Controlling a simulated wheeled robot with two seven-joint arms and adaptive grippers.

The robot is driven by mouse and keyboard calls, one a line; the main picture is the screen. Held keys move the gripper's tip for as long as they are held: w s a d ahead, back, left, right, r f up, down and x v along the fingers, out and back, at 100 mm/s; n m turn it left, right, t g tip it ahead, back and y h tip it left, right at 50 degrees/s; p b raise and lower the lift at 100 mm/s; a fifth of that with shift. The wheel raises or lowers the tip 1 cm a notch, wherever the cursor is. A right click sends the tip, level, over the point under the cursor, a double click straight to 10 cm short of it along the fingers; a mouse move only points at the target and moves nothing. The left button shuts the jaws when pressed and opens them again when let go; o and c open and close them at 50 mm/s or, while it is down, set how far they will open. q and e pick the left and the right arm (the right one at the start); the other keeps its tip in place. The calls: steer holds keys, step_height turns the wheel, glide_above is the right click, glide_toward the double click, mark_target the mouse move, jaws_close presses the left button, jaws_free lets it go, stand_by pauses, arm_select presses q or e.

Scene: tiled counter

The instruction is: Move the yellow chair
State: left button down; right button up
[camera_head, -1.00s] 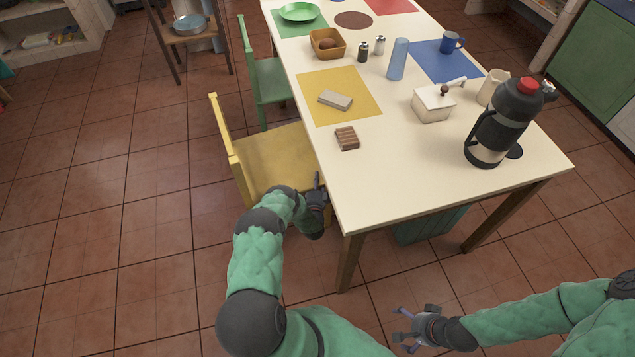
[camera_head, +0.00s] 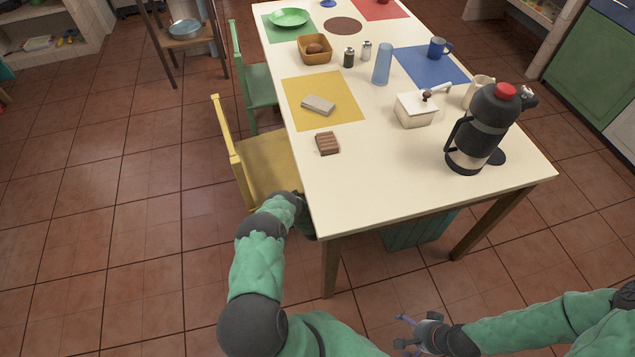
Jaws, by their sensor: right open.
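The yellow chair (camera_head: 265,163) stands at the left side of the cream table (camera_head: 375,195), its backrest (camera_head: 229,150) facing left and its seat partly under the tabletop. My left gripper (camera_head: 305,219) is at the near side of the seat, by the table's near left corner. Its fingers are hidden by my arm and the table edge, so I cannot tell whether it touches the chair. My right gripper (camera_head: 405,333) is open and empty above the floor at the bottom right, away from the chair.
A green chair (camera_head: 259,84) stands beyond the yellow one. A black flask (camera_head: 480,130), a white box (camera_head: 416,110) and a small brown block (camera_head: 327,143) are on the table. A teal crate (camera_head: 420,232) is underneath. The tiled floor left of the chair is clear.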

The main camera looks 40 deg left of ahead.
arm_select(q)
steer(key=shift+w+d, duration=0.1)
steer(key=shift+d, duration=0.15)
steer(key=c, duration=0.8)
jaws_free()
steer(key=shift+a, duration=0.1)
steer(key=shift+v, duration=3.75)
steer(key=shift+f, duration=0.1)
